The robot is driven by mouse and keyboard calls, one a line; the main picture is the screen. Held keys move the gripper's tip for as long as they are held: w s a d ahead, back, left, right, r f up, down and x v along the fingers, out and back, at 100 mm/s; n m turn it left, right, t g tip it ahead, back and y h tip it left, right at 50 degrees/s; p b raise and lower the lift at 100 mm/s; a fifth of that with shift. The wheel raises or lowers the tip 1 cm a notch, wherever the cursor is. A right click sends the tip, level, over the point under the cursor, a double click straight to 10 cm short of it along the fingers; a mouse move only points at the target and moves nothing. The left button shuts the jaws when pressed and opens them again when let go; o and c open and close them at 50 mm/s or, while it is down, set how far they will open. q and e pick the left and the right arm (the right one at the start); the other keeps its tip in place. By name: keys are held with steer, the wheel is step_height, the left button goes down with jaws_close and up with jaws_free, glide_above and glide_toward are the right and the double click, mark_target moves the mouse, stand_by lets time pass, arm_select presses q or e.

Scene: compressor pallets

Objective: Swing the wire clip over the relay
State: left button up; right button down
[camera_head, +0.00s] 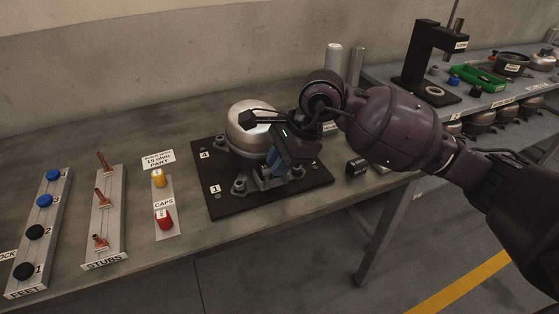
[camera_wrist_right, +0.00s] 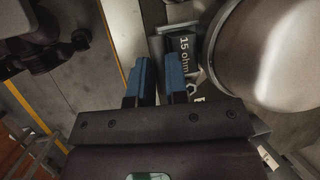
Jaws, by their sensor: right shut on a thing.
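The silver domed compressor (camera_head: 250,128) stands on a black plate (camera_head: 222,206) marked 1 and 4. It also shows at the right of the right wrist view (camera_wrist_right: 275,50). A dark part labelled 15 ohm, which looks like the relay (camera_wrist_right: 185,45), sits against the compressor's side, just beyond my blue fingertips. My right gripper (camera_head: 274,163) is low at the compressor's front right side. Its fingers (camera_wrist_right: 159,80) are close together, shut on what seems to be the wire clip. The thin wire itself cannot be made out. In the head view, my gripper hides the relay. My left gripper is not in view.
A small black labelled box (camera_head: 357,167) lies right of the plate. Left are the feet strip (camera_head: 40,232), stubs strip (camera_head: 104,218) and the yellow (camera_head: 159,178) and red (camera_head: 164,219) caps. A black press (camera_head: 425,65) stands on the right-hand bench.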

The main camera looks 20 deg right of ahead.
steer(key=shift+w+g, duration=0.5)
steer(key=shift+g, duration=0.1)
steer(key=shift+w+f+g, duration=0.1)
steer(key=shift+w+g, duration=0.3)
steer(key=shift+g, duration=0.2)
steer(key=shift+w+m+g, duration=0.15)
steer(key=shift+m+g, duration=0.15)
steer(key=c, duration=1.1)
jaws_free()
steer(key=shift+r, duration=0.25)
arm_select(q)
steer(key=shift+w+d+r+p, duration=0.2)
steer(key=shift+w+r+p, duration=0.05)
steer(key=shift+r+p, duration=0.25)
arm_select(e)
steer(key=v, duration=1)
steer(key=shift+r, duration=0.15)
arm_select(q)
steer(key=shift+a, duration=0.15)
